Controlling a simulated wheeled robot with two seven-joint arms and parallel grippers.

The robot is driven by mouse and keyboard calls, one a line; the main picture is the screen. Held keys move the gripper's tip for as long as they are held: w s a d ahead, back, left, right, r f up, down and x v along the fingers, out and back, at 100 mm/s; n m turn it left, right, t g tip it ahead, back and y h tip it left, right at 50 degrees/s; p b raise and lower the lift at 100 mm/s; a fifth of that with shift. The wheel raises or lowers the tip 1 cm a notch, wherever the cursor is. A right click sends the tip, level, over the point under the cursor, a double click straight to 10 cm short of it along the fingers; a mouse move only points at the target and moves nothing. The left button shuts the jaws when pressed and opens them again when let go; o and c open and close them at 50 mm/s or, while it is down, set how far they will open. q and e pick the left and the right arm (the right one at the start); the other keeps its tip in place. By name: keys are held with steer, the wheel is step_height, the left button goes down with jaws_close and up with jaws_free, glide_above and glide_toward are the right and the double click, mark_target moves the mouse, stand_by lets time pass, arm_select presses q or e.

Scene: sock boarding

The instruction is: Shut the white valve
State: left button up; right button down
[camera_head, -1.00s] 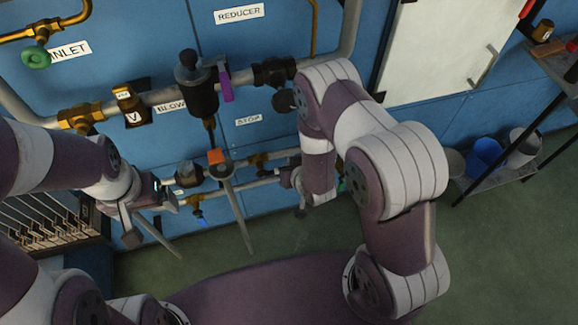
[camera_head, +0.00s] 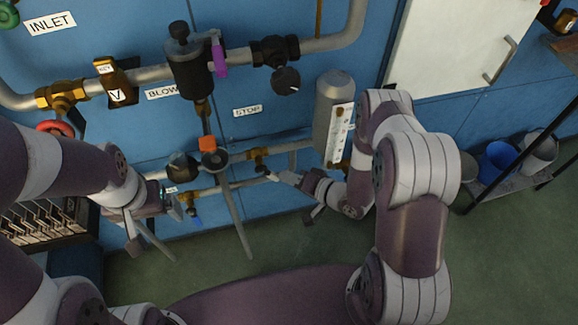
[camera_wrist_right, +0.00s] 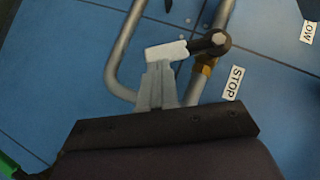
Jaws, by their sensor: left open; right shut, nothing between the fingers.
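The white valve lever (camera_wrist_right: 166,52) shows in the right wrist view, with a black hub (camera_wrist_right: 212,42) at its right end. It lies roughly across its pipe, beside a STOP label (camera_wrist_right: 234,83). My right gripper (camera_wrist_right: 157,70) is shut and empty, its fingertips at or very near the lever; I cannot tell if they touch. In the head view my right gripper (camera_head: 277,177) is at the lower pipe, where the lever is too small to make out. My left gripper (camera_head: 176,206) is open near a blue-handled valve (camera_head: 195,219).
A grey cylinder (camera_head: 332,105) stands just behind my right forearm. An orange-topped fitting (camera_head: 208,144), a black gauge (camera_head: 285,80) and a purple lever (camera_head: 218,55) are on the pipework. Buckets (camera_head: 497,160) stand on a shelf at right. The green floor is clear.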

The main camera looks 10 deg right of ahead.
steer(key=shift+a+f+m+t+y+b, duration=0.8)
steer(key=shift+a+f+m+y+b, duration=0.75)
steer(key=shift+b, duration=0.7)
